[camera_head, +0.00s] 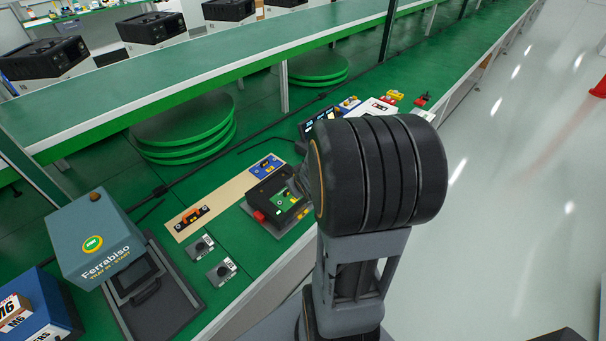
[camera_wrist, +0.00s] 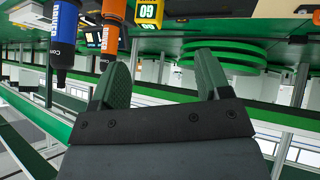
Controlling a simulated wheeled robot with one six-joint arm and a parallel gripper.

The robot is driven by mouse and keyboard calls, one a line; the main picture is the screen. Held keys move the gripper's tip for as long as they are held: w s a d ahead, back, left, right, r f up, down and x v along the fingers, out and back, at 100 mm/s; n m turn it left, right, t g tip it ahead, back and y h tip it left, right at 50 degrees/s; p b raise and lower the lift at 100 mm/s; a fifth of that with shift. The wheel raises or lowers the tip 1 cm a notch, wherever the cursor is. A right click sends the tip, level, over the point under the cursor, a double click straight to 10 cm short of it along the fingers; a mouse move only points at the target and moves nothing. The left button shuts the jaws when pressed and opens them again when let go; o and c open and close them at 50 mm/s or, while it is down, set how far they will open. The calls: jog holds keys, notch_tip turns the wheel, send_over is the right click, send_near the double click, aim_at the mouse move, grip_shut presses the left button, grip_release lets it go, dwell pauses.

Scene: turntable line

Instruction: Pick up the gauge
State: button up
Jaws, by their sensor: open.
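I cannot surely make out the gauge. In the wrist view, a yellow and black block marked "GO" (camera_wrist: 149,13) at the top edge could be it; it is partly cut off. In the head view, a beige board (camera_head: 228,199) carries an orange and black piece (camera_head: 193,214) at its left end and a blue piece with yellow on it (camera_head: 265,166) at its right end. My gripper (camera_wrist: 160,82) shows in the wrist view, its two green fingers apart with nothing between them. The "GO" block lies beyond the fingertips. My arm hides the gripper in the head view.
A dark fixture with a green board (camera_head: 284,203) stands beside the beige board. Two small grey blocks (camera_head: 221,272) and a teal button box (camera_head: 97,240) are to the left. In the wrist view, orange (camera_wrist: 109,32) and blue (camera_wrist: 64,35) tools show at upper left. A raised shelf (camera_head: 200,75) runs behind.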

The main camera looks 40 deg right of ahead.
jog(key=s+d+f+t+y+p, duration=0.2)
jog(key=s+d+f+t+p, duration=0.15)
jog(key=d+t, duration=0.2)
jog(key=shift+m, duration=0.3)
jog(key=x, duration=0.5)
jog(key=a+p+x, duration=0.1)
jog(key=x, duration=0.1)
jog(key=shift+w+a+f, duration=0.1)
jog(key=shift+w+f, duration=0.1)
jog(key=shift+w, duration=0.15)
jog(key=shift+p+x, duration=0.9)
jog(key=shift+x, duration=1.8)
jog(key=c, duration=1.2)
